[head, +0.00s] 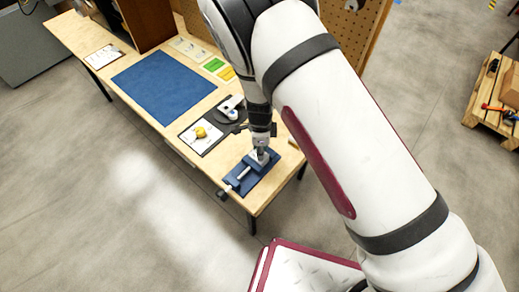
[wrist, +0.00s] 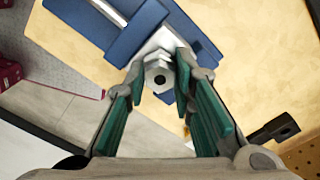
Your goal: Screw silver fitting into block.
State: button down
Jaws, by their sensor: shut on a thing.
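The silver fitting (wrist: 158,76) is a hex piece with a dark hole in its end, seen end-on in the wrist view. My gripper (wrist: 160,85) has its green-lined fingers closed around the fitting, one finger on each side. The silver block (wrist: 165,40) is directly beyond the fitting, held in a blue vise (wrist: 125,35). In the head view my gripper (head: 260,150) points down over the blue vise (head: 238,180) near the table's front corner. Whether the fitting's thread sits in the block is hidden.
A pegboard (head: 350,30) stands behind. The vise handle sticks out past the front edge.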

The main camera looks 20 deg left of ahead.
jog(key=shift+s+d+f+m, duration=0.1)
jog(key=shift+m, duration=0.3)
jog(key=c, duration=1.3)
grip_release()
jog(key=o, duration=0.6)
jog(key=shift+r+p, duration=0.85)
jog(key=shift+r, duration=1.75)
